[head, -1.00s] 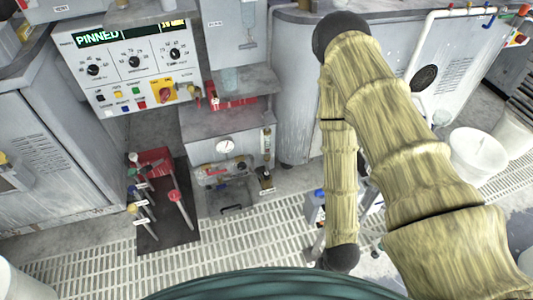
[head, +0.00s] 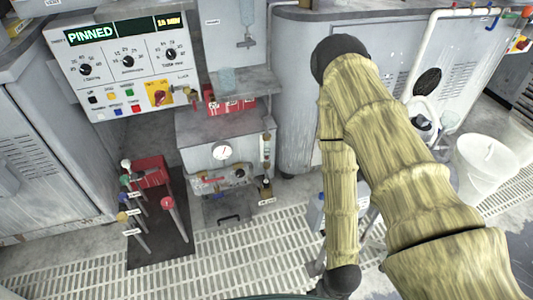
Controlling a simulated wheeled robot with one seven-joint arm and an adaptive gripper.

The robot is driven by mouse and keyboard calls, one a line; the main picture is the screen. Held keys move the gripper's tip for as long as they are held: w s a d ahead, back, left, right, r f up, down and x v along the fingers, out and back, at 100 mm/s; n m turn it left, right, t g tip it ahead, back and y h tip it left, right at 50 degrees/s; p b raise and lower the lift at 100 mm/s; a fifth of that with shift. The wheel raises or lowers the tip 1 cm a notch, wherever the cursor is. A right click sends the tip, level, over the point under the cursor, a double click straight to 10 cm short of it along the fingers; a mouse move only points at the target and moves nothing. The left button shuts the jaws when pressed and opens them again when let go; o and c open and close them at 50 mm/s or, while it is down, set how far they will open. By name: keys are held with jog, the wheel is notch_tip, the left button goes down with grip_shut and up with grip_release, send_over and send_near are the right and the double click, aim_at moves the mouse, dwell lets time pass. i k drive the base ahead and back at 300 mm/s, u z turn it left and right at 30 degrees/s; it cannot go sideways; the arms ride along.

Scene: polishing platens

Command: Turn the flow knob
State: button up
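A grey floor unit (head: 215,128) stands left of centre. It carries a round white gauge (head: 222,152), a dark round knob (head: 239,173) on its front plate, and a slim upright flow tube (head: 266,150) on its right edge. A small dark knob with brass (head: 265,187) sits below the tube, above a small white label that I cannot read. I cannot tell for sure which knob is the flow knob. My arm, in a tan sleeve, hangs to the right of this unit. My gripper is out of the picture.
A control panel (head: 128,70) with dials reads PINNED at upper left. A dark mat (head: 160,245) with a red block (head: 152,172) and several colored-top rods lies in front. A white bucket (head: 485,165) stands at right. Slotted grating (head: 240,265) covers the floor in front.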

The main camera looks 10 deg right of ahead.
aim_at(241, 172)
jog(key=z, duration=0.05)
jog(key=k, duration=1.15)
jog(key=u, duration=0.85)
jog(key=i, duration=1.1)
jog(key=z, duration=0.6)
